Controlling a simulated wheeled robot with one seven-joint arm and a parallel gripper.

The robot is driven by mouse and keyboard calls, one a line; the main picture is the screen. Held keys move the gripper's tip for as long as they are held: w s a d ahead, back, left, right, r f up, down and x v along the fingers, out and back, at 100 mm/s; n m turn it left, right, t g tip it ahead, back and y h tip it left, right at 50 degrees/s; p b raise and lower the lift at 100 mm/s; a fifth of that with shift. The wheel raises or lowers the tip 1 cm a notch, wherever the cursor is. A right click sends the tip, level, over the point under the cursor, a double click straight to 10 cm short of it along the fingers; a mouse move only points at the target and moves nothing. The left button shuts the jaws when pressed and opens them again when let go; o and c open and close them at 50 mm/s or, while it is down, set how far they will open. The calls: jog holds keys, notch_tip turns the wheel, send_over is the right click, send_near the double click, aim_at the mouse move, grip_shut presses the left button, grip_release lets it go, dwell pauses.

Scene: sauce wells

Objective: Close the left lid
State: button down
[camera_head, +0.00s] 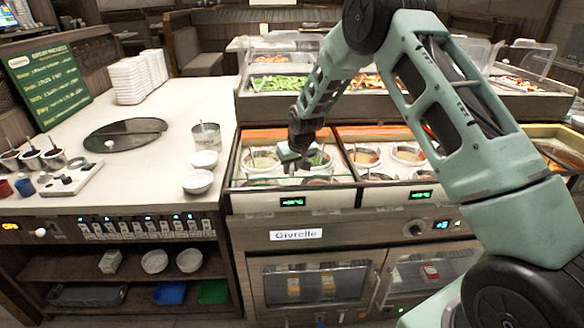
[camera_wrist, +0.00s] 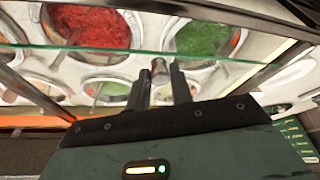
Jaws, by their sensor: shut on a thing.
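The left lid is a clear glass panel with a greenish edge (camera_wrist: 100,50) in the wrist view. It lies over the left sauce wells, and how far it covers them is hard to tell. My gripper (camera_head: 296,158) is low over the left wells in the head view. In the wrist view my gripper (camera_wrist: 159,84) has its two dark fingers on either side of a small grey knob (camera_wrist: 160,67) at the glass edge. It is shut on this knob, which seems to be the lid's handle. Red and green contents show in the wells behind the glass.
The right sauce wells (camera_head: 385,157) sit beside the left ones. A white counter (camera_head: 130,180) on the left carries small white bowls (camera_head: 199,181) and a metal pot (camera_head: 206,137). Food trays behind a clear guard (camera_head: 277,82) stand at the back.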

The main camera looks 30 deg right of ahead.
jog(key=c, duration=1.2)
grip_release()
jog(key=shift+c, duration=0.2)
jog(key=b+v, duration=0.2)
jog(key=v, duration=1.5)
jog(key=shift+b, duration=0.3)
jog(key=shift+s+r, duration=0.1)
